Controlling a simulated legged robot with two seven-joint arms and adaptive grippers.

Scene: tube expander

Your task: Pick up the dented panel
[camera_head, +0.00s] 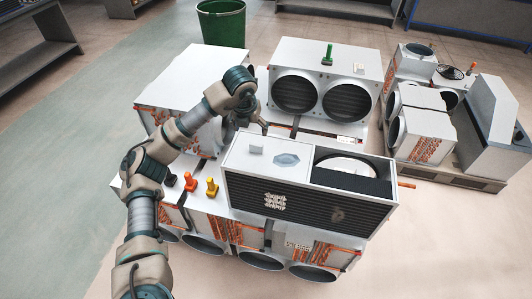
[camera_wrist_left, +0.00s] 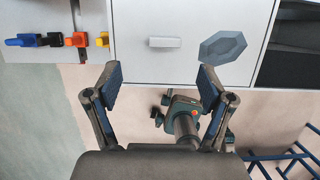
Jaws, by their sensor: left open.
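The dented panel (camera_head: 241,162) is a white plate with a small raised grip block (camera_head: 256,149) and a blue-grey faceted dent. It lies on top of the black-grilled unit, left of its fan opening. In the left wrist view the panel (camera_wrist_left: 190,67) spans the upper middle, with the grip block (camera_wrist_left: 165,42) left of the dent (camera_wrist_left: 222,47). My left gripper (camera_head: 264,128) is just behind the panel's far edge in the head view, partly hidden by its arm. In the left wrist view my left gripper (camera_wrist_left: 160,80) is open and empty, its fingertips apart below the grip block.
Orange and yellow clamp-like tools (camera_head: 212,187) stand left of the panel. A twin-fan unit (camera_head: 325,60) stands behind it. A green bin (camera_head: 221,24) is at the back. A loaded pallet (camera_head: 470,176) stands on the right. Floor is clear at left.

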